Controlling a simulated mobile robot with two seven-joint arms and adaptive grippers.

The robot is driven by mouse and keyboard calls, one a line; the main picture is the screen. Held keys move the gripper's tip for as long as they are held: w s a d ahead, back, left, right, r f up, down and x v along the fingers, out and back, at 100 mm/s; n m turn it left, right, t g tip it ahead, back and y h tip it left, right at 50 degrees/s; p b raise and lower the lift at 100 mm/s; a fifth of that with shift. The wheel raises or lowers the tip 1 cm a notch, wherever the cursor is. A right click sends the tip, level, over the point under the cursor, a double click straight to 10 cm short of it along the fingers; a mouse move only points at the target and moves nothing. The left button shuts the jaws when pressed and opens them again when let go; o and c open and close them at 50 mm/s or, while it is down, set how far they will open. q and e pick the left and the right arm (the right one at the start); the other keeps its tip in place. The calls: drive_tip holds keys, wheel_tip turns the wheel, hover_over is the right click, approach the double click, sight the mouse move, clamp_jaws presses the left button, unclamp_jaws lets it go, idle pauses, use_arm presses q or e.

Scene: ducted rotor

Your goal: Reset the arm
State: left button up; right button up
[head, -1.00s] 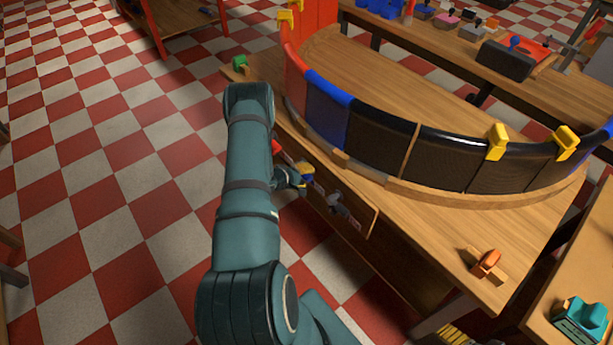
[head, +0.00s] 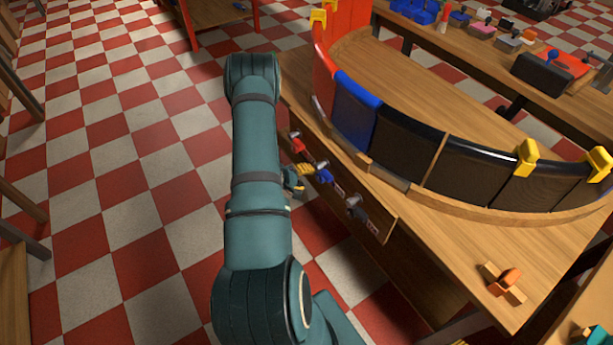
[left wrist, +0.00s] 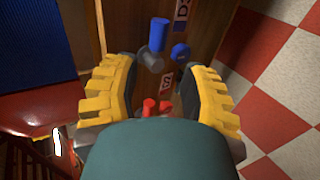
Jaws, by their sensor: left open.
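My left arm (head: 255,200) reaches forward across the left middle of the head view. My left gripper (head: 297,180) shows partly past the arm's right side, close to the tool panel on the workbench's side. Blue (left wrist: 159,32) and red (left wrist: 150,107) handles show beyond the fingers in the wrist view. My right gripper is not in view.
The wooden workbench (head: 460,255) carries a curved black, blue and red duct wall (head: 410,150) with yellow clamps (head: 526,158). An orange clamp (head: 507,282) lies at its front. The checkered floor (head: 120,190) left of my arm is mostly clear, with wooden furniture at the far left.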

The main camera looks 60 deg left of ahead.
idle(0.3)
use_arm(q)
drive_tip(key=s+d+f+m+g+h, duration=0.1)
drive_tip(key=d+m+g+h, duration=0.4)
drive_tip(key=d, duration=1.1)
drive_tip(key=s+d+m+g+h, duration=0.25)
drive_tip(key=d+g, duration=0.45)
drive_tip(key=d, duration=0.8)
drive_tip(key=w+d+r+m+t+y, duration=0.1)
drive_tip(key=d+r+m, duration=0.1)
drive_tip(key=d+m, duration=0.2)
drive_tip(key=w+d+r+m+t+y, duration=0.1)
drive_tip(key=d+m, duration=0.4)
drive_tip(key=d, duration=0.5)
drive_tip(key=shift+w+r+y, duration=0.2)
drive_tip(key=shift+r+y, duration=0.55)
drive_tip(key=shift+r, duration=0.2)
drive_tip(key=shift+a, duration=0.15)
